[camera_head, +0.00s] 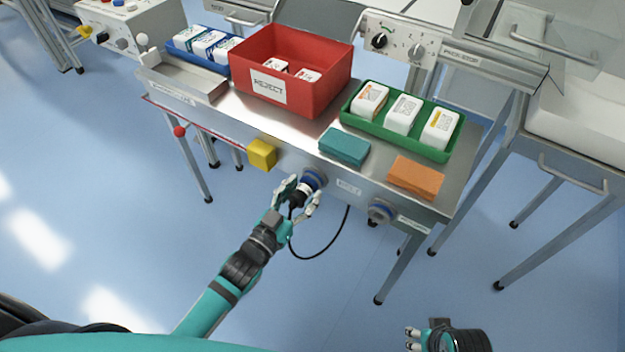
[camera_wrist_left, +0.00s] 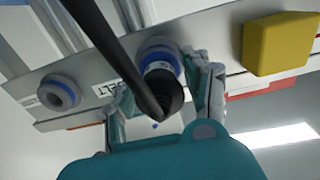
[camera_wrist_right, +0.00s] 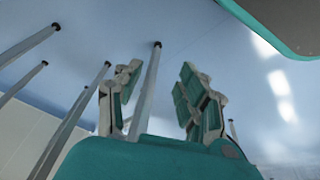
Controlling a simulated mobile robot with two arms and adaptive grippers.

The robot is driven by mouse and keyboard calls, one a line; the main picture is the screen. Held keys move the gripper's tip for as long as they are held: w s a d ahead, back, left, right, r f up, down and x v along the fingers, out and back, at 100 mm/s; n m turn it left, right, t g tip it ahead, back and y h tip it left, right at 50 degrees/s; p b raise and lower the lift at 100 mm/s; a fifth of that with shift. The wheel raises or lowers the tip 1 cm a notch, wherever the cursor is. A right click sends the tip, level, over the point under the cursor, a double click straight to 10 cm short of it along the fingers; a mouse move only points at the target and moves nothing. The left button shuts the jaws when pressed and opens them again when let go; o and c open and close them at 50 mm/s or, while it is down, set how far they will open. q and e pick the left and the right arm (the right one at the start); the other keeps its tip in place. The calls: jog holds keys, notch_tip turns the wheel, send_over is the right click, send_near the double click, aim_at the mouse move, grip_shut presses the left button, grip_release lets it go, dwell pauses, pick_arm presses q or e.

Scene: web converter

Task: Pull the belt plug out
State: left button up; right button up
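The belt plug (camera_head: 301,193) is black with a blue collar and sits in the blue-ringed socket (camera_head: 315,178) on the table's front panel. A black cable hangs from it. My left gripper (camera_head: 300,196) is open, with one finger on each side of the plug. In the left wrist view the plug (camera_wrist_left: 162,84) stands between the spread fingers (camera_wrist_left: 160,95); I cannot tell if either touches it. The cable crosses that view and hides part of the plug. My right gripper (camera_head: 412,338) is open and empty, low and away from the table; its fingers (camera_wrist_right: 158,85) show apart.
A second blue-ringed socket (camera_head: 381,212), empty, is further right on the panel. A yellow block (camera_head: 262,154) sticks out left of the plug. Teal (camera_head: 345,147) and orange (camera_head: 415,178) blocks lie above, near the red reject bin (camera_head: 320,85) and green tray (camera_head: 372,130). Floor in front is clear.

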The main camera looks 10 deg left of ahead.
aim_at(295, 202)
pick_arm(q)
jog(key=c, duration=0.9)
grip_shut()
pick_arm(e)
jog(key=shift+r, duration=0.15)
pick_arm(q)
jog(key=shift+s, duration=0.1)
jog(key=shift+s+a+p, duration=0.3)
jog(key=shift+s+p, duration=0.05)
jog(key=shift+s, duration=0.2)
jog(key=shift+s+a+p, duration=0.15)
jog(key=shift+s+p, duration=0.15)
jog(key=shift+s, duration=0.25)
jog(key=shift+s+a+p, duration=0.25)
jog(key=shift+s+p, duration=0.05)
jog(key=shift+s, duration=0.55)
jog(key=shift+s+a+p, duration=0.2)
jog(key=shift+s+p, duration=0.1)
jog(key=shift+s, duration=0.1)
jog(key=shift+p+v, duration=0.55)
jog(key=shift+v, duration=0.85)
pick_arm(e)
jog(key=s+f, duration=0.3)
jog(key=f, duration=0.8)
jog(key=shift+d+f+g, duration=0.2)
jog(key=shift+f+g, duration=0.1)
jog(key=shift+f, duration=0.1)
